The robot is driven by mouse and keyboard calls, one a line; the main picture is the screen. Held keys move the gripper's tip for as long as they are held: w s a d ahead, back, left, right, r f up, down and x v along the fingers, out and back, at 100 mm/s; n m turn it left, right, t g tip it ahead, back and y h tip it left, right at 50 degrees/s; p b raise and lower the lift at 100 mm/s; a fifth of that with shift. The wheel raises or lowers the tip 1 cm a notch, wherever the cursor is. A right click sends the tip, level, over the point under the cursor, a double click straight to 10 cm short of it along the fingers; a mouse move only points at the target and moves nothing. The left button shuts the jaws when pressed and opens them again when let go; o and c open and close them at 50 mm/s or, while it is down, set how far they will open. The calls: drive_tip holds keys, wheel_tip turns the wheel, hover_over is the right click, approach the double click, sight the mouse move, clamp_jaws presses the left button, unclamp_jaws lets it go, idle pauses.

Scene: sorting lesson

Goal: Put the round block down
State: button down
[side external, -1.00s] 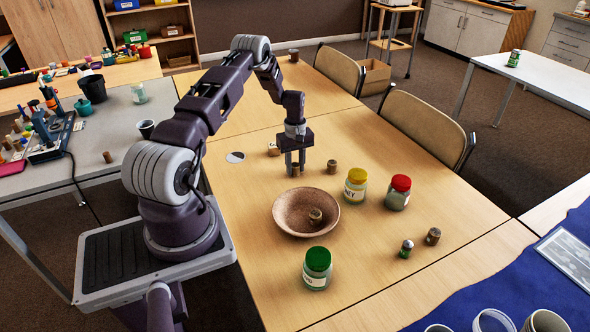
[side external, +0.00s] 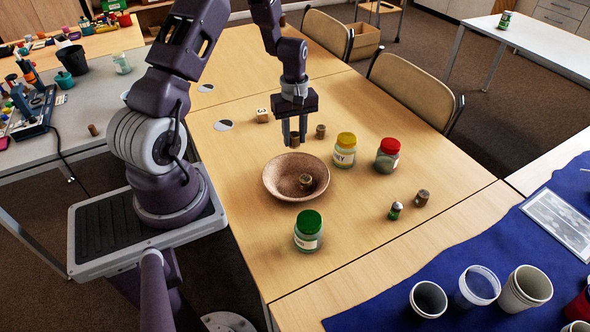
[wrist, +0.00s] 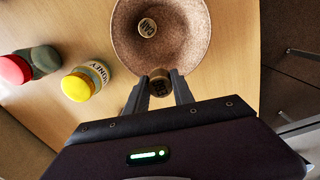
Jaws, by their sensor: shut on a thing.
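My gripper (side external: 294,138) is shut on a small brown round block (side external: 295,141), just behind the bowl. The held block (wrist: 160,87) also shows between my fingertips in the wrist view, with dark lettering on its top. The wide brown bowl (side external: 274,187) stands on the table, and its rim lies just beyond my fingertips in the wrist view. A second round block (side external: 306,181) lies inside the bowl; its top (wrist: 148,28) shows letters in the wrist view. I cannot tell how far the held block is above the table.
Another brown block (side external: 320,131) stands close right of my gripper. A yellow-lidded jar (side external: 345,155) and a red-lidded jar (side external: 387,160) stand farther right. A green-lidded jar (side external: 308,236) is in front. A lettered cube (side external: 262,115) is behind left.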

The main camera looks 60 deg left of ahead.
sight(294, 177)
drive_tip(key=f, duration=0.3)
drive_tip(key=d+f, duration=0.1)
drive_tip(key=f, duration=0.2)
drive_tip(key=s+d+f, duration=0.1)
drive_tip(key=f, duration=0.3)
drive_tip(key=shift+s, duration=0.1)
drive_tip(key=c, duration=1.1)
unclamp_jaws()
